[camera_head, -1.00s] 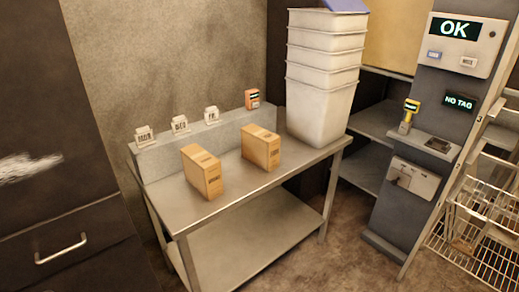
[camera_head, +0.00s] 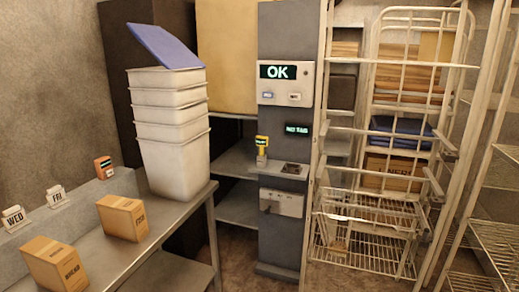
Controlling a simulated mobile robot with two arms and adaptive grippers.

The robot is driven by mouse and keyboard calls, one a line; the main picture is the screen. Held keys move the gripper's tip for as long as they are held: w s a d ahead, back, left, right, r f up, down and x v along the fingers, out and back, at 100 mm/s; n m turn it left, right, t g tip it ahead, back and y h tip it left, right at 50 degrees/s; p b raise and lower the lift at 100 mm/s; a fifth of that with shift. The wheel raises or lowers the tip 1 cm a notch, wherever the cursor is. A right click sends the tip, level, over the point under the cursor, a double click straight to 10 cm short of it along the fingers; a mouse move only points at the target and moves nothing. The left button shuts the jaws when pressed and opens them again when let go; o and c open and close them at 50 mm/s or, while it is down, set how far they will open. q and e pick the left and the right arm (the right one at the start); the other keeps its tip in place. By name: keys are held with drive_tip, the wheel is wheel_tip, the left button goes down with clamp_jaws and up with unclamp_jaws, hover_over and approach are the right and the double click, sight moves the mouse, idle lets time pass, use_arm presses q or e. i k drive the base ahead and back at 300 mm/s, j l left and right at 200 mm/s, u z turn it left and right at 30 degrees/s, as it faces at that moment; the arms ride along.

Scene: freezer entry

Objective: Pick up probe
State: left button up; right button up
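The probe appears to be the small yellow handheld device (camera_head: 262,147) with a dark display. It stands upright on the small ledge at the front of the grey column (camera_head: 284,215), left of the dark slot in that ledge. A second device, orange with a small display (camera_head: 104,167), stands on the raised back ledge of the steel table at the left; I cannot tell whether it is a probe. Neither of my grippers shows in the head view.
A steel table (camera_head: 172,232) at the left bears two cardboard boxes (camera_head: 123,218) (camera_head: 54,265) and stacked white bins (camera_head: 175,165) with a blue lid (camera_head: 165,47). A wire cart (camera_head: 372,235) and racks stand at the right. Some floor shows before the column.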

sight(262, 141)
drive_tip(key=i, duration=1.2)
